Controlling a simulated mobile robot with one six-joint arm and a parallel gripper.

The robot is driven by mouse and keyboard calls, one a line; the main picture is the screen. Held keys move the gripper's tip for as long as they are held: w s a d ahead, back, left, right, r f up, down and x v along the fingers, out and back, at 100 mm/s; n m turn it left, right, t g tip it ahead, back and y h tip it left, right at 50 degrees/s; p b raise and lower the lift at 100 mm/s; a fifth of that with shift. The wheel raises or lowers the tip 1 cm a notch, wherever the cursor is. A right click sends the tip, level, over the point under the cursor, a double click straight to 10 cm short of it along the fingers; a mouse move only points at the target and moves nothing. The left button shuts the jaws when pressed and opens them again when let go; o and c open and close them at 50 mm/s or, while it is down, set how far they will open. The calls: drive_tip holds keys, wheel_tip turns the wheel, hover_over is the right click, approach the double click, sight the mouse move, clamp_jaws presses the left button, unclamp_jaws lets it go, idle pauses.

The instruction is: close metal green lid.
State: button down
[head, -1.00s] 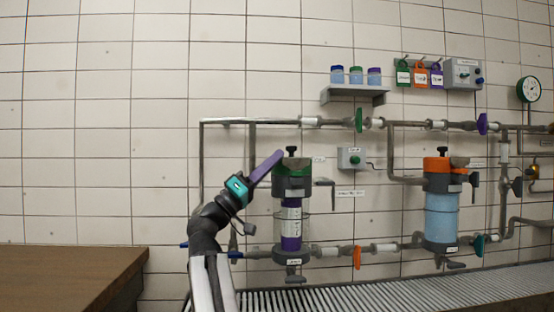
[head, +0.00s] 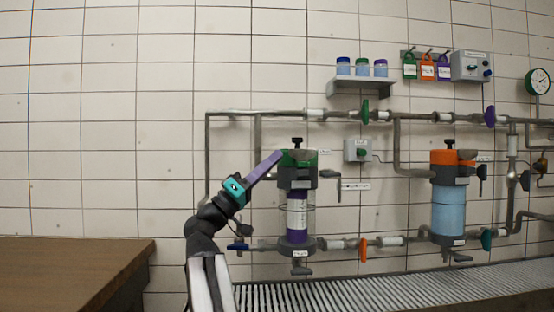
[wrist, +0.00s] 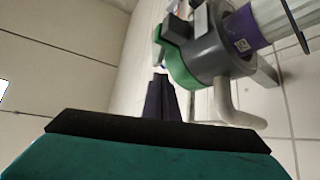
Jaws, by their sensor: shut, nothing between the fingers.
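The green lid (head: 311,161) is the green band at the top of the left pipe vessel (head: 297,212), with a grey part and a black knob above it. In the wrist view the green lid (wrist: 180,68) shows beside the vessel's grey collar (wrist: 225,55). I cannot tell from these views whether it sits fully closed. My gripper (head: 280,154), with long purple fingers, is shut and empty, its tips just left of the lid at about its height. In the wrist view my gripper (wrist: 160,78) points at the lid's edge; contact is unclear.
A second vessel with an orange top (head: 448,158) stands to the right. Pipes and coloured valves run along the tiled wall. A grey shelf (head: 360,88) holds jars above. A brown table (head: 70,265) is at lower left, a grated channel (head: 390,290) below.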

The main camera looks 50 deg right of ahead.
drive_tip(key=w+d+b+v, duration=0.1)
drive_tip(key=b+v, duration=0.1)
drive_tip(key=v, duration=0.5)
drive_tip(key=shift+w+f+b, duration=0.2)
drive_tip(key=shift+f+b, duration=0.05)
drive_tip(key=shift+b, duration=0.05)
drive_tip(key=shift+s, duration=0.1)
